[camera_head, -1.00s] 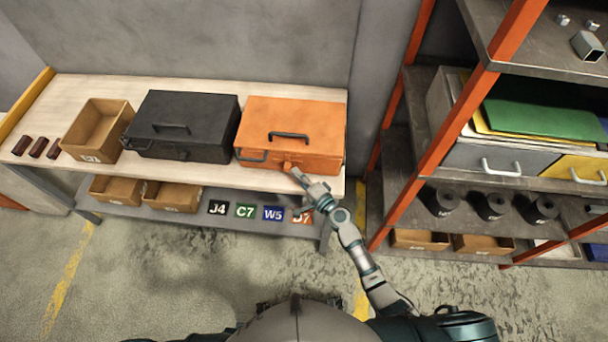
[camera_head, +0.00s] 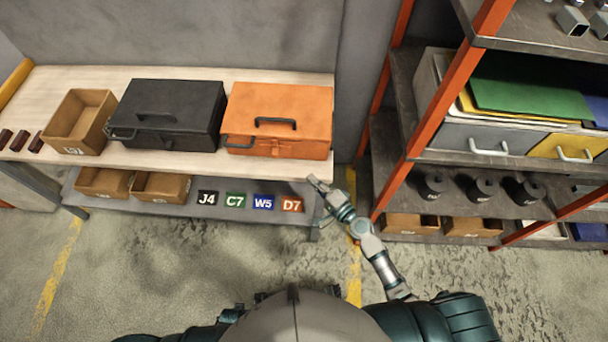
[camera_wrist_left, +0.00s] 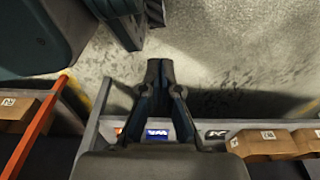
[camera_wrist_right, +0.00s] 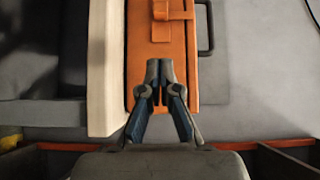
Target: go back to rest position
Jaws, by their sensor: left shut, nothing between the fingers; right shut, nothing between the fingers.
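My right gripper (camera_head: 318,184) is just in front of the workbench's front edge, below the orange toolbox (camera_head: 278,115), and apart from it. In the right wrist view its fingers (camera_wrist_right: 160,75) are together and empty, with the orange toolbox (camera_wrist_right: 178,35) beyond them. My left gripper is not visible in the head view. In the left wrist view its fingers (camera_wrist_left: 160,72) are together and empty over the concrete floor, with the bench's lower shelf edge and labels behind them.
The workbench (camera_head: 190,163) carries a black toolbox (camera_head: 168,115), an open cardboard box (camera_head: 78,122) and dark small blocks. An orange-posted shelving rack (camera_head: 425,115) stands close on the right. The floor (camera_head: 180,260) in front of the bench is clear.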

